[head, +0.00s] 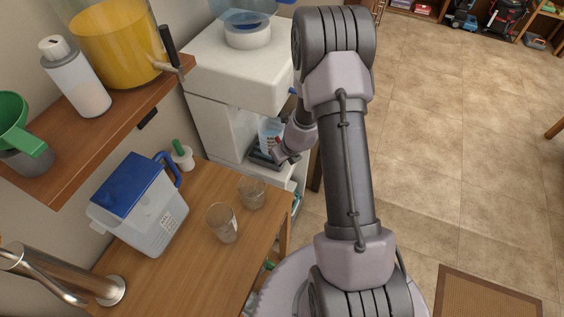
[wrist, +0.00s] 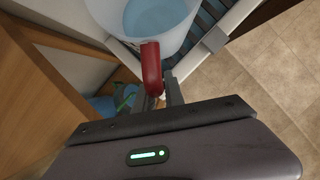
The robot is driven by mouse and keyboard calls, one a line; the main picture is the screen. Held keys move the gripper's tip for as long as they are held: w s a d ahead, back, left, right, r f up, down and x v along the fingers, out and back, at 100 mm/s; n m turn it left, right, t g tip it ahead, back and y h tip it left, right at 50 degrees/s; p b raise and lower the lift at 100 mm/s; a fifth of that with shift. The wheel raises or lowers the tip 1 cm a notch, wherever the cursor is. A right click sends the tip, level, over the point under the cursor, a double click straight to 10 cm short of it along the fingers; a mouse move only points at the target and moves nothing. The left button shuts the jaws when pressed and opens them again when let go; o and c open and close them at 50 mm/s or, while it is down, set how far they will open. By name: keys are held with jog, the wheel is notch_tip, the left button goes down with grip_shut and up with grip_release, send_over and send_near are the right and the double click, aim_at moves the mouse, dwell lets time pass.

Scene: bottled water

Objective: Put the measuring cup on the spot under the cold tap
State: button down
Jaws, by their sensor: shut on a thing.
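The measuring cup (head: 268,133) is clear, with a pale blue tint, and stands in the recess of the white water dispenser (head: 232,62). In the wrist view the cup (wrist: 150,18) has a red handle (wrist: 151,66). My gripper (head: 283,150) is shut on that handle; its fingers also show in the wrist view (wrist: 160,92). The dark drip tray (head: 262,161) is under the cup, and its slatted grille (wrist: 208,22) shows beside the cup. I cannot tell whether the cup touches the grille. A bit of blue tap (head: 292,91) shows; the spouts are mostly hidden.
A wooden counter (head: 228,270) on the left holds two clear glasses (head: 222,223) and a blue-lidded pitcher (head: 140,205). A wall shelf (head: 100,128) carries a juice dispenser (head: 112,40) and a white bottle (head: 75,80). The tiled floor on the right is mostly clear.

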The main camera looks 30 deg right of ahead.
notch_tip(320, 180, down, 2)
jog(key=shift+f+b, duration=0.1)
jog(key=shift+b, duration=0.2)
jog(key=shift+r, duration=0.2)
jog(key=shift+f, duration=0.2)
jog(key=c, duration=1.4)
grip_release()
jog(key=shift+r, duration=0.1)
jog(key=shift+r+p, duration=0.4)
jog(key=p+v, duration=0.4)
jog(key=v, duration=0.7)
jog(key=shift+s+r+p, duration=0.15)
jog(key=shift+r+p, duration=0.05)
jog(key=shift+p, duration=0.1)
